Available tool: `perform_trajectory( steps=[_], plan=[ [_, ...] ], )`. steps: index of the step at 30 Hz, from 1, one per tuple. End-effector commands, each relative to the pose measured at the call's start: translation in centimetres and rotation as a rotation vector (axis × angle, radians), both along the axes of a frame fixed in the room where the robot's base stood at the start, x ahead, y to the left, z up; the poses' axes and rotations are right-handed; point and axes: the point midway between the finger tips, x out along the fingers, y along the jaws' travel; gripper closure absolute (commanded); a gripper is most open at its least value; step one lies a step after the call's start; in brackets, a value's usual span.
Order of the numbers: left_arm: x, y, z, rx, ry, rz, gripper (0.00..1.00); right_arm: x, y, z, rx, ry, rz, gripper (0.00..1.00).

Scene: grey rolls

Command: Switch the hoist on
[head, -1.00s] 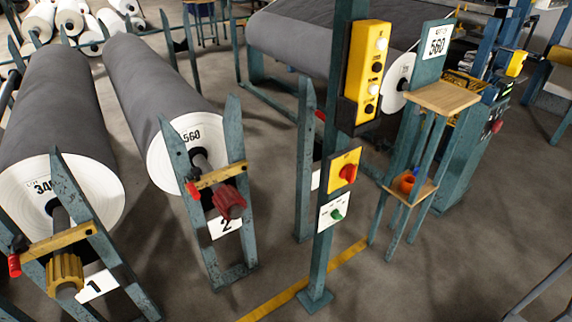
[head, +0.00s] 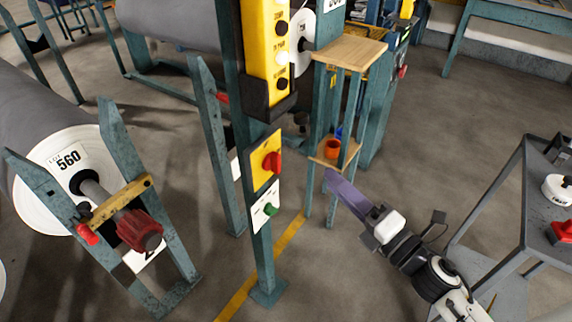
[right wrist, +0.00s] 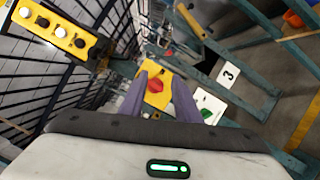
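A yellow plate (head: 260,158) with a red rotary knob (head: 272,162) is fixed to a teal post (head: 262,240). Below it is a white plate (head: 262,211) with a green knob (head: 270,209). Above both hangs a yellow button box (head: 258,40) with several buttons, one of them white. My right gripper (head: 330,178) has purple fingers and is open and empty, to the right of the post. In the right wrist view its fingers (right wrist: 160,88) are spread, with the red knob (right wrist: 155,86) seen between them at a distance. The green knob (right wrist: 206,113) shows beside the right finger. My left gripper is not in view.
A wooden-topped stand (head: 350,52) with an orange cup (head: 332,149) on its lower shelf stands just behind my right gripper. A grey cart (head: 490,215) is at the right. A grey roll (head: 35,120) on a teal rack is at the left.

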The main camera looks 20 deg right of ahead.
Motion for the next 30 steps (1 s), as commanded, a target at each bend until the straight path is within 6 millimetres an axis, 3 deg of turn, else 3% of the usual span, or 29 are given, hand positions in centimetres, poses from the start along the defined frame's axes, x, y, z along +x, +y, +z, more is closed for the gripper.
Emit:
perform_trajectory(
  steps=[1,3,6,9,14,24,30],
  plan=[
    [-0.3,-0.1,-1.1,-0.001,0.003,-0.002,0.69,0.5,0.4,1.2,-0.232,-0.124,0.057,0.7],
    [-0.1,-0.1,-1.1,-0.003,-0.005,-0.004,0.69,0.7,1.1,2.2,-0.521,-0.263,0.125,0.7],
    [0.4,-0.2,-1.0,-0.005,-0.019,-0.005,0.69,0.6,1.6,2.5,-0.829,-0.398,0.196,0.7],
    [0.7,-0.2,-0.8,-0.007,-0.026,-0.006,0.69,0.7,1.7,2.4,-1.011,-0.471,0.237,0.7],
    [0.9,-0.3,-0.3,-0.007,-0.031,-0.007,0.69,1.5,2.3,2.4,-1.091,-0.503,0.256,0.7],
    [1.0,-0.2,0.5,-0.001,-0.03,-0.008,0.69,6.3,6.1,2.5,-1.083,-0.501,0.254,0.7],
    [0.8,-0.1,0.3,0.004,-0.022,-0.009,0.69,8.2,7.6,2.3,-1.082,-0.499,0.256,0.7]
  ],
)
